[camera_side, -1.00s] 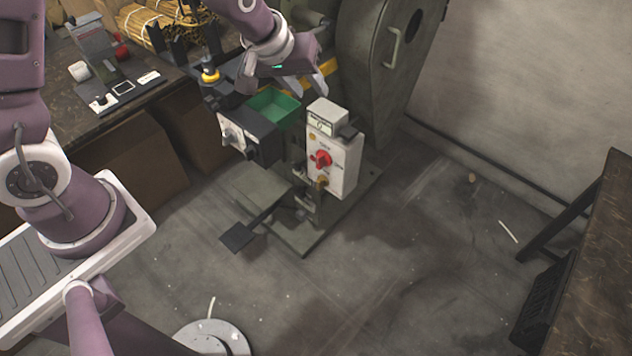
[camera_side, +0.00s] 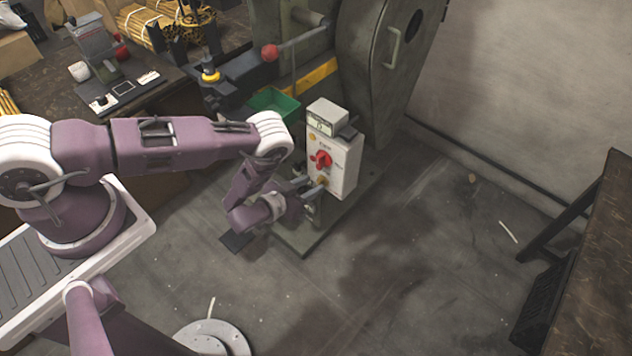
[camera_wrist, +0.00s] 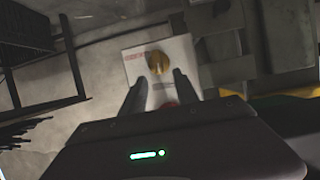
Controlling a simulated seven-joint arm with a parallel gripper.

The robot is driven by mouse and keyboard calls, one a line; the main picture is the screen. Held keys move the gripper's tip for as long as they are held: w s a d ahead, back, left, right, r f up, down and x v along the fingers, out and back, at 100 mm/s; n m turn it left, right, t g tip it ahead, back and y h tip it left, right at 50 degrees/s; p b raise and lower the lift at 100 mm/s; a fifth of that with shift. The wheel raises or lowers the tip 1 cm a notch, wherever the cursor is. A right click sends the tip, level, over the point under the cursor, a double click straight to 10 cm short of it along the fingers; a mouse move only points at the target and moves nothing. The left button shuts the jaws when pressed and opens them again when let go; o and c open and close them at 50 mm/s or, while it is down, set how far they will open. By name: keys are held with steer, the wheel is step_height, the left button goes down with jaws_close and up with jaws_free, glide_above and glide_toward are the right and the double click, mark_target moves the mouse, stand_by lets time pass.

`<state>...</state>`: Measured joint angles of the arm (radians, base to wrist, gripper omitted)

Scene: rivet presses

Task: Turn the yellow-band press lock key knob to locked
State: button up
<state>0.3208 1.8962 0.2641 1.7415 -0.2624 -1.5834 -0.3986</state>
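The yellow-band press (camera_side: 375,85) is a dark green machine with a yellow stripe (camera_side: 318,76). A white control box (camera_side: 345,160) on its front carries a red knob (camera_side: 322,159) and, lower down, a brass-coloured lock key knob (camera_side: 322,180). In the wrist view the brass knob (camera_wrist: 158,62) lies just beyond my fingertips, about between them. My gripper (camera_side: 315,189) is at the lower front of the box; in the wrist view (camera_wrist: 160,84) its two fingers are apart with nothing held. Touching cannot be told. The red knob is mostly hidden there by my gripper.
A green bin (camera_side: 274,101) and a red-ball lever (camera_side: 270,53) are left of the box. A workbench (camera_side: 60,95) with bundled rods stands at the back left, a dark table (camera_side: 600,270) at the right. The floor before the press is mostly clear.

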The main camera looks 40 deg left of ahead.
mark_target(324, 181)
steer(key=shift+x, duration=1.55)
jaws_close()
steer(key=m+y, duration=0.1)
steer(key=d+m+y, duration=0.1)
steer(key=m, duration=0.1)
steer(key=shift+d+f, duration=0.1)
steer(key=shift+f, duration=0.05)
steer(key=m+y, duration=0.1)
steer(key=m, duration=0.1)
steer(key=m+y, duration=0.1)
steer(key=m, duration=0.1)
steer(key=shift+d+f+t+y, duration=0.3)
steer(key=shift+d+f+t, duration=0.05)
steer(key=shift+t, duration=0.05)
jaws_free()
